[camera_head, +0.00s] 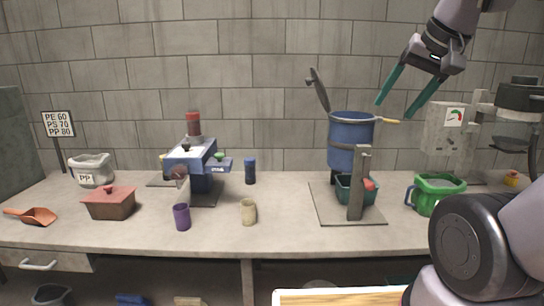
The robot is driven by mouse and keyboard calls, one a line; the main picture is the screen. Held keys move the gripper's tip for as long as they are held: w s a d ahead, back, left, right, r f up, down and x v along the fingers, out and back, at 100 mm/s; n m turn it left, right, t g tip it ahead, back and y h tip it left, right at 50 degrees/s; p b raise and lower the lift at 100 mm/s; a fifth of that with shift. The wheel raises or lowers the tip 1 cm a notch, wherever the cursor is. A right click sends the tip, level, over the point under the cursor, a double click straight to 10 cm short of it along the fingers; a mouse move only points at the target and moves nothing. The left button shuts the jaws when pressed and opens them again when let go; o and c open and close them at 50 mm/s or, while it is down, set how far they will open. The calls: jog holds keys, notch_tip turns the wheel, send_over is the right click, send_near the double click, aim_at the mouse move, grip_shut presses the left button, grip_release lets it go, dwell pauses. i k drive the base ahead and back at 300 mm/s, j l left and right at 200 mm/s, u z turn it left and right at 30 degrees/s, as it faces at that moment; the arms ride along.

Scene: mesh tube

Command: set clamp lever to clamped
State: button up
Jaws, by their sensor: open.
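A blue drum (351,145) stands on a post right of centre, with a light ring around its rim and its dark lid (319,90) tilted up at the left. A yellow-tipped lever (391,121) sticks out to the right from the ring; it looks like the clamp lever. My gripper (393,110) hangs at the upper right with its two teal fingers spread and nothing between them. The fingertips appear just above the lever in the picture; I cannot tell the gap in depth.
A green bin (438,194) and a grey box with a gauge (448,130) stand to the right. A teal container (356,189) sits under the drum. A blue machine (195,165), cups and a brown lidded box (109,203) are at the left. Bench front centre is clear.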

aim_at(385, 121)
jog(key=j+z, duration=0.15)
jog(key=j, duration=0.3)
jog(key=k+j+z, duration=0.2)
jog(key=j, duration=0.25)
jog(key=j+z, duration=0.15)
jog(key=j, duration=0.3)
jog(key=i+z, duration=0.25)
jog(key=i+l+z, duration=0.1)
jog(key=z, duration=0.15)
jog(key=i+l+u, duration=0.65)
jog(key=l, duration=0.15)
